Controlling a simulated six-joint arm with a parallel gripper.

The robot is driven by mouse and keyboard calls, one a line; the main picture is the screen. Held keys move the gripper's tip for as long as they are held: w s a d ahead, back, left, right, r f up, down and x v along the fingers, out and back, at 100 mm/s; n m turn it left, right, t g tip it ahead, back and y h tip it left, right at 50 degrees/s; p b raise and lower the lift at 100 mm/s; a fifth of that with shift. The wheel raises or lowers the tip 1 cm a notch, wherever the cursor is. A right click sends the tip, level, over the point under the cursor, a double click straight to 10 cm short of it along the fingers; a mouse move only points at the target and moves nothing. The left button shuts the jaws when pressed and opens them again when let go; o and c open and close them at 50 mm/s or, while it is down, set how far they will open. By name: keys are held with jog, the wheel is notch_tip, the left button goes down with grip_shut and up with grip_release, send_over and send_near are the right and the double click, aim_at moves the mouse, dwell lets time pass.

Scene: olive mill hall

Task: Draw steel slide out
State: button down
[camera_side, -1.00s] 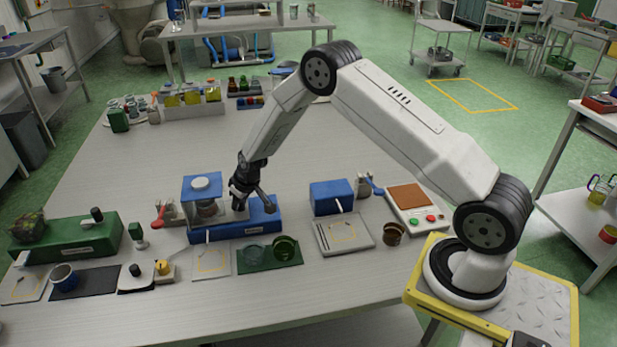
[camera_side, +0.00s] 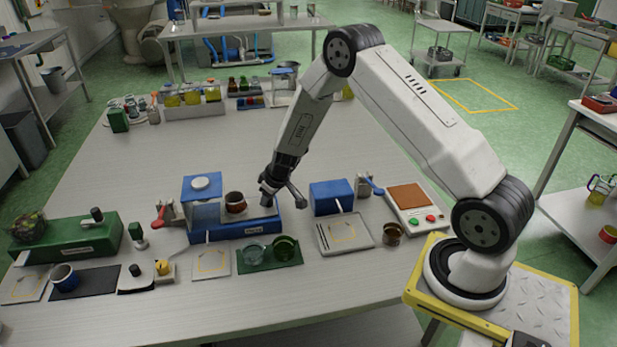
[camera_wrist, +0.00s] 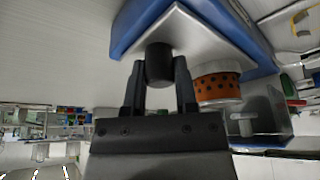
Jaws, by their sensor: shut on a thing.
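The steel slide (camera_side: 250,212) is a flat grey plate on the blue base (camera_side: 230,230), reaching right from the clear-sided housing with a blue top (camera_side: 203,188). The slide (camera_wrist: 205,40) also shows in the wrist view, with a black knob (camera_wrist: 159,60) at its end. My gripper (camera_side: 268,194) is at the slide's right end, shut on the knob; both fingers (camera_wrist: 160,85) flank it in the wrist view. A brown-orange cup with dark dots (camera_wrist: 217,84) sits on the slide; in the side view the cup (camera_side: 235,202) stands just outside the housing.
A small blue box (camera_side: 331,196) stands right of my gripper, close by. A red-handled item (camera_side: 161,215) is left of the housing. A green tray (camera_side: 269,255) with glass dishes lies in front.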

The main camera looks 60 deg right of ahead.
jog(key=shift+s+d, duration=1.15)
jog(key=shift+d, duration=0.2)
jog(key=shift+c, duration=2)
grip_release()
jog(key=shift+a+r, duration=0.1)
jog(key=v, duration=0.7)
jog(key=shift+s+r, duration=0.25)
